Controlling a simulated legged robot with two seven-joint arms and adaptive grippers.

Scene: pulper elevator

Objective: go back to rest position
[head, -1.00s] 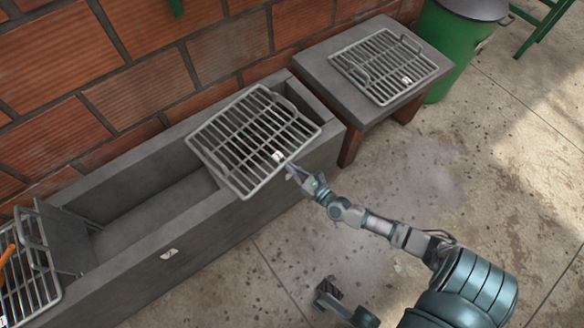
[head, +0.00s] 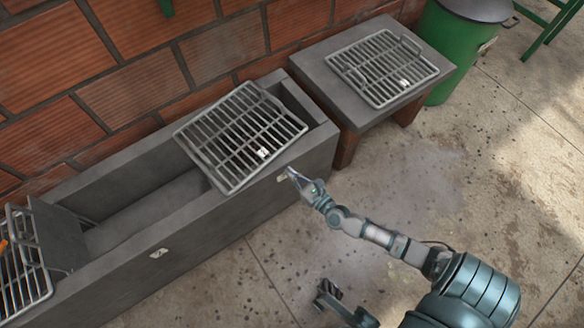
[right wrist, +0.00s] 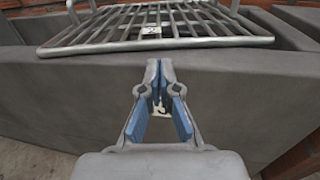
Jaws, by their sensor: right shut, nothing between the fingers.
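My right gripper (head: 290,172) is shut and empty. In the head view it is just in front of the trough's front wall, near the lower right edge of a metal grate (head: 240,135) but apart from it. The grate lies slanted across the top of the grey trough (head: 215,222). In the right wrist view my gripper (right wrist: 160,66) points at the trough wall (right wrist: 245,95), with the grate (right wrist: 155,28) above and beyond its fingertips.
A second grate (head: 381,67) lies on a small table (head: 330,82) at the right end of the trough. Another grate (head: 22,270) is at the far left. A green bin (head: 450,50) stands behind the table. Open concrete floor (head: 490,180) lies to the right.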

